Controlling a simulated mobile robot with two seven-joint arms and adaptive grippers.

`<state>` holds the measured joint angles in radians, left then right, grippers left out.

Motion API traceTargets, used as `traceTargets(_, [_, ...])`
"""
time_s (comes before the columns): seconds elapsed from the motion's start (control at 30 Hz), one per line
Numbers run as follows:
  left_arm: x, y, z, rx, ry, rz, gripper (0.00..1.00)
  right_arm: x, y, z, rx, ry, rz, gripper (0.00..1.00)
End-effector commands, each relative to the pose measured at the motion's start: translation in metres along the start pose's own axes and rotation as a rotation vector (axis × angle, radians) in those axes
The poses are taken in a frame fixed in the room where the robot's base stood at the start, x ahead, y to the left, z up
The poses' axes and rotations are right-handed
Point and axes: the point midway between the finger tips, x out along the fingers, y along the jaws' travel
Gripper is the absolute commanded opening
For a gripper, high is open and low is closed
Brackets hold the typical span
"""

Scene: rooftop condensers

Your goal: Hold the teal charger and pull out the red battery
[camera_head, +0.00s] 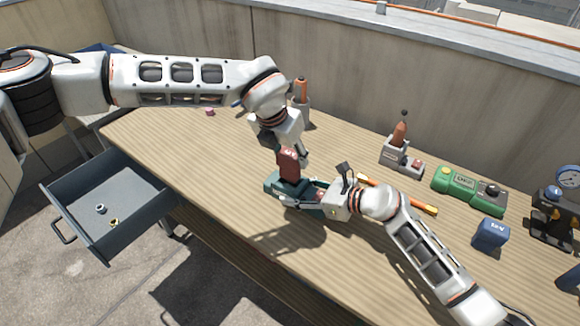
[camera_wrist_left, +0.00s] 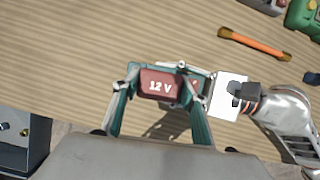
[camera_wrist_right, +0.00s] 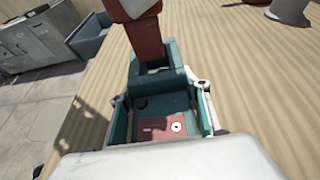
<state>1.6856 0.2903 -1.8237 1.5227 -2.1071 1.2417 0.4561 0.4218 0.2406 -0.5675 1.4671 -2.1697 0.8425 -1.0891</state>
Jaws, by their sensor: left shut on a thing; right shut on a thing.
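The teal charger (camera_head: 273,186) lies on the bench and also shows in the right wrist view (camera_wrist_right: 165,98). The red battery (camera_head: 289,163), marked 12 V in the left wrist view (camera_wrist_left: 160,86), stands upright at the charger's far end. Its lower end meets the charger's socket; I cannot tell how deep it sits. My left gripper (camera_head: 291,151) is shut on the battery from above. My right gripper (camera_head: 308,204) is shut around the charger's near body, with one finger on each side in the right wrist view (camera_wrist_right: 165,120). The gripped sides are partly hidden.
An orange-handled tool (camera_head: 412,202) lies behind my right wrist. A green device (camera_head: 468,190), a blue block (camera_head: 490,234) and a gauge stand (camera_head: 555,205) stand to the right. A grey holder (camera_head: 400,155) stands near the wall. An open drawer (camera_head: 148,213) juts out left.

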Motion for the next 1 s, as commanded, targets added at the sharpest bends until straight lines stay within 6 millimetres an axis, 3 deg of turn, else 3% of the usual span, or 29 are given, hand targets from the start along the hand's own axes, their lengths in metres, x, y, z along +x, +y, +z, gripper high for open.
traceTargets(0.23, [-0.037, 0.000, 0.016, 0.001, -0.003, 0.001, 0.00, 0.000, -0.001, 0.000, -0.001, 0.001, -0.001, 0.11])
traceTargets(0.63, [-0.046, -0.001, 0.019, 0.001, -0.001, 0.000, 0.00, 0.000, -0.001, 0.000, -0.001, 0.001, -0.001, 0.11])
traceTargets(0.67, [-0.046, -0.001, 0.019, 0.001, -0.001, 0.000, 0.00, 0.000, -0.001, 0.000, -0.001, 0.001, -0.001, 0.52])
traceTargets(0.7, [-0.046, 0.000, 0.019, 0.001, -0.001, 0.000, 0.00, 0.000, -0.001, 0.000, -0.001, 0.001, -0.001, 0.62])
traceTargets(0.73, [-0.046, 0.000, 0.019, 0.001, -0.001, 0.000, 0.00, 0.000, -0.001, 0.000, -0.001, 0.001, -0.001, 0.66])
traceTargets(0.97, [-0.046, 0.000, 0.019, 0.001, -0.001, 0.000, 0.00, 0.000, 0.000, 0.000, 0.000, 0.000, 0.000, 0.66])
traceTargets(1.0, [-0.046, 0.000, 0.019, 0.001, -0.001, 0.000, 0.00, 0.000, 0.000, 0.000, 0.000, 0.000, 0.000, 0.72])
